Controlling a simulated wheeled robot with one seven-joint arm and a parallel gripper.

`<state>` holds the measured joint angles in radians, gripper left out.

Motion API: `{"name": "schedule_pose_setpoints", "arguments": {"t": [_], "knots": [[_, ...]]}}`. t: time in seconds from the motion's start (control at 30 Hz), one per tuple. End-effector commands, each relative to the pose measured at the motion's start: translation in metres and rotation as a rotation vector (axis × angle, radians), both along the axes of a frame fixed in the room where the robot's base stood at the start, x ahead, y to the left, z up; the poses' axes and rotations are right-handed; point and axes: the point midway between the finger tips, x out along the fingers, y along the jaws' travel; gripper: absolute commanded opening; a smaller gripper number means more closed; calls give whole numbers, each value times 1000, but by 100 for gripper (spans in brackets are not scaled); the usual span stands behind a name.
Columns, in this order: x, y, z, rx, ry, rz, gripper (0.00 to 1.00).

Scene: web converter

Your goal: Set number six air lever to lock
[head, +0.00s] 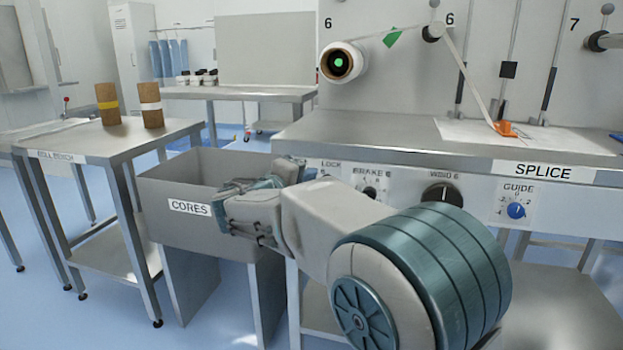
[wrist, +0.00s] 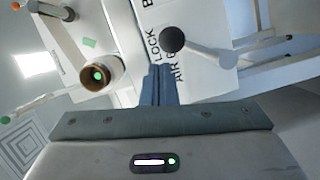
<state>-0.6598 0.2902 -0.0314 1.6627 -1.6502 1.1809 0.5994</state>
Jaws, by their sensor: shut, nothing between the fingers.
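The air lever (wrist: 200,49) shows in the wrist view as a pale rod with a dark ball knob at its left end. The knob lies close to the LOCK lettering on the white label plate (wrist: 151,20), with the partly covered AIR lettering below it. My gripper (wrist: 160,68) is shut and empty, its fingertips just below and left of the knob in the picture. I cannot tell whether they touch it. In the head view my gripper (head: 299,166) is at the left end of the front panel, and my arm hides the lever.
The brake 6 knob (head: 369,192), a large black knob (head: 441,195) and the blue guide knob (head: 516,211) sit along the panel. The grey CORES bin (head: 160,222) stands close beside my gripper. The cored roll (head: 342,62) is above. A table (head: 80,144) stands left.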

Motion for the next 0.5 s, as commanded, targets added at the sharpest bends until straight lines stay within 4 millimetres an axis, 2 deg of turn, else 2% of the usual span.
{"name": "schedule_pose_setpoints", "arguments": {"t": [0.1,0.3,0.5], "knots": [[-4,21,15,0,0,2,0],[-46,43,22,-1,2,1,0],[-76,60,26,-1,2,1,0]]}}
